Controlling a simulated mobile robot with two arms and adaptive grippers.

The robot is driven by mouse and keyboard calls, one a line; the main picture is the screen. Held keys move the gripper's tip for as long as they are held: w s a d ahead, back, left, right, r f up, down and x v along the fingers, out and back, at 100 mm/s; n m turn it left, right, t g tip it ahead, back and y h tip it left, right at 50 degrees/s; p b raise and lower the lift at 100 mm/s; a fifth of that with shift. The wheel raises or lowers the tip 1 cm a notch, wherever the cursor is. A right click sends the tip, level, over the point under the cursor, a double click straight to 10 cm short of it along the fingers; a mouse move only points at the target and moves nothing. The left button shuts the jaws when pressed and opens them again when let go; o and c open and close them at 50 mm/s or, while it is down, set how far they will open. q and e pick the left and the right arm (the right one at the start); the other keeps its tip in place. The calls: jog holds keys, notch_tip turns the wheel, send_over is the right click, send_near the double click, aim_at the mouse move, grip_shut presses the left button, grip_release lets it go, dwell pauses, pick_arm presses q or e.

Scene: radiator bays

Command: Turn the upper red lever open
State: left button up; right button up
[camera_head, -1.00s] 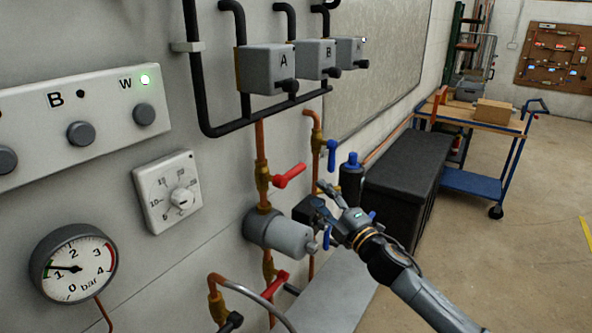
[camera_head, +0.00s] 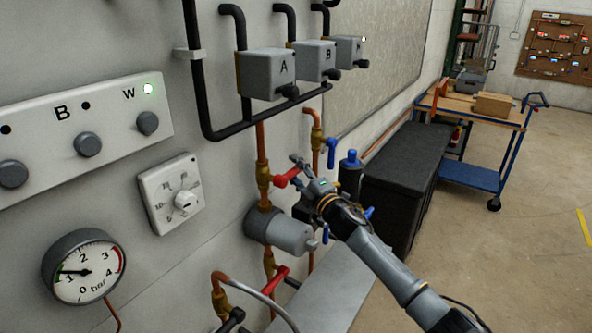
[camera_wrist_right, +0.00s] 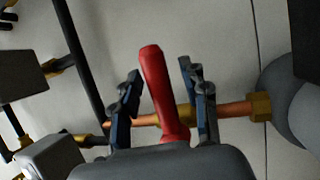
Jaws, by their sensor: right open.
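The upper red lever (camera_head: 287,177) sits on a brass valve (camera_head: 263,175) in the copper pipe above a grey cylinder. It points out from the wall towards the right. My right gripper (camera_head: 298,171) is at the lever, partly covering its outer end. In the right wrist view the red lever (camera_wrist_right: 160,90) stands between the two open fingers of the gripper (camera_wrist_right: 160,98), with a gap on each side. A lower red lever (camera_head: 277,278) sits below the grey cylinder. My left gripper is not in view.
The grey cylinder (camera_head: 281,232) juts out just below the lever. A blue lever (camera_head: 331,152) is on the pipe to the right. Boxes A (camera_head: 268,74) and B (camera_head: 315,61) hang above. A black chest (camera_head: 397,185) stands along the wall.

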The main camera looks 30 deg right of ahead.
jog(key=shift+c, duration=0.5)
grip_shut()
